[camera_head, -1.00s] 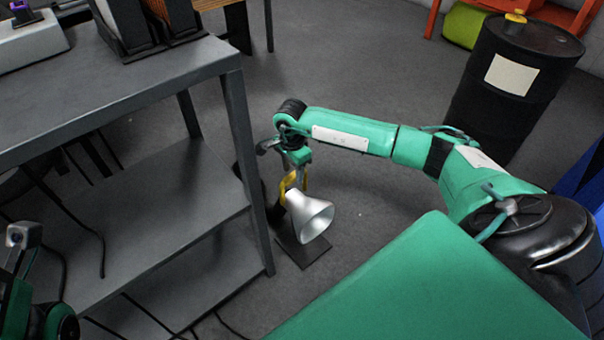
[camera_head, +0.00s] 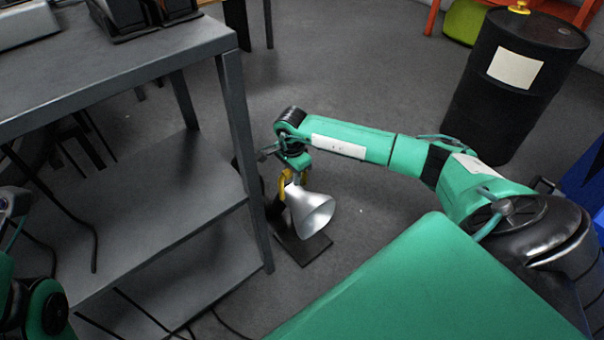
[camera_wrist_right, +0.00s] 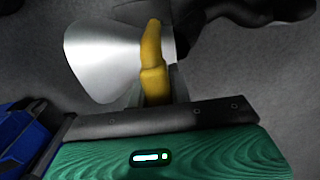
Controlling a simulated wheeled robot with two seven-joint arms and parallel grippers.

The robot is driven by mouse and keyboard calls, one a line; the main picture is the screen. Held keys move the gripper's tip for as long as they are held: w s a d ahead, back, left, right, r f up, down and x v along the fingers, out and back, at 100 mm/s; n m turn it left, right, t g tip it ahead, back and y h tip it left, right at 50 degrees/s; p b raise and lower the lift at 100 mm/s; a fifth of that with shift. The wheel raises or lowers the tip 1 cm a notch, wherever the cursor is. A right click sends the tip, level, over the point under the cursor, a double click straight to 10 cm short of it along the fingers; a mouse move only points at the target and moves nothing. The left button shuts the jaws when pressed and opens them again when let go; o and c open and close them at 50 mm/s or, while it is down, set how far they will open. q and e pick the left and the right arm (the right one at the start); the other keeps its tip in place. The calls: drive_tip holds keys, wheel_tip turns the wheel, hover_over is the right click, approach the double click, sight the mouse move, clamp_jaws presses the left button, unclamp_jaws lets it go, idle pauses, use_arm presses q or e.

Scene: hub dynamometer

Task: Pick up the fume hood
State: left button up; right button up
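The fume hood is a silver cone (camera_head: 313,209) in the head view, low beside the workbench, its wide mouth facing lower right. It also shows in the right wrist view (camera_wrist_right: 100,62), mouth to the left. My left gripper is not clearly visible; only left arm parts show.
A grey metal workbench (camera_head: 150,60) with lower shelves stands at left, its leg close to my right gripper. A dark base plate (camera_head: 302,246) lies on the floor under the hood. A black drum (camera_head: 500,110) stands at upper right.

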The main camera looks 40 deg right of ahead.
clamp_jaws()
idle(1.0)
drive_tip(key=shift+w+r, duration=0.1)
drive_tip(key=shift+r, duration=0.05)
